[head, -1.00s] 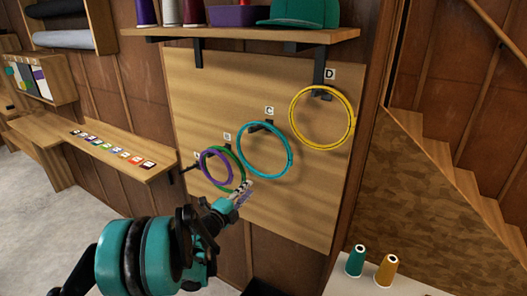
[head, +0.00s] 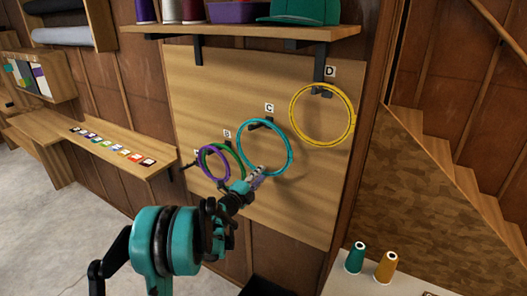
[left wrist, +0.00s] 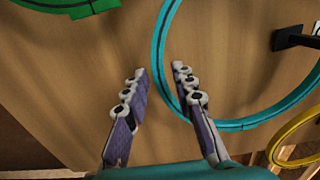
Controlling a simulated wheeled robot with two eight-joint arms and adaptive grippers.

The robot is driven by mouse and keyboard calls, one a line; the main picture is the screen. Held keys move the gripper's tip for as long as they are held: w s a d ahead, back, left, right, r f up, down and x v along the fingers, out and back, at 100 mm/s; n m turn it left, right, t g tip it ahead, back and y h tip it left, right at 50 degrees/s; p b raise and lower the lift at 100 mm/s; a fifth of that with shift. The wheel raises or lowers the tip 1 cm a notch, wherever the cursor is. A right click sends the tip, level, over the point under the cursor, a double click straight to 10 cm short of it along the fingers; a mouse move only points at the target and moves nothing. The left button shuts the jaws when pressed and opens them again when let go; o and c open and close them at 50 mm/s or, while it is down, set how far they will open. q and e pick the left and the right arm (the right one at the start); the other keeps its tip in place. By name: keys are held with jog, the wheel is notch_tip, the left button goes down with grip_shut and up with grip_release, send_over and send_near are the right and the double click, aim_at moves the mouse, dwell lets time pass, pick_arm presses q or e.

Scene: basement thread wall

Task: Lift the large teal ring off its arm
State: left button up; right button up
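The large teal ring (head: 242,133) hangs on the black arm below label C on the wooden board. It also shows in the left wrist view (left wrist: 155,62), where its lower left curve passes by the right finger. My left gripper (head: 258,172) is at the ring's lower edge in the head view. In the left wrist view my left gripper (left wrist: 160,85) is open, its two fingers apart. My right gripper is not in view.
A yellow ring (head: 292,112) hangs at D to the right. A green ring (head: 241,158) and a purple ring (head: 199,165) hang to the left. A shelf (head: 230,36) is above. Thread cones (head: 386,268) stand on a table at lower right.

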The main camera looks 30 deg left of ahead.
pick_arm(q)
grip_shut()
jog(key=shift+r+p, duration=0.5)
jog(key=shift+r, duration=0.3)
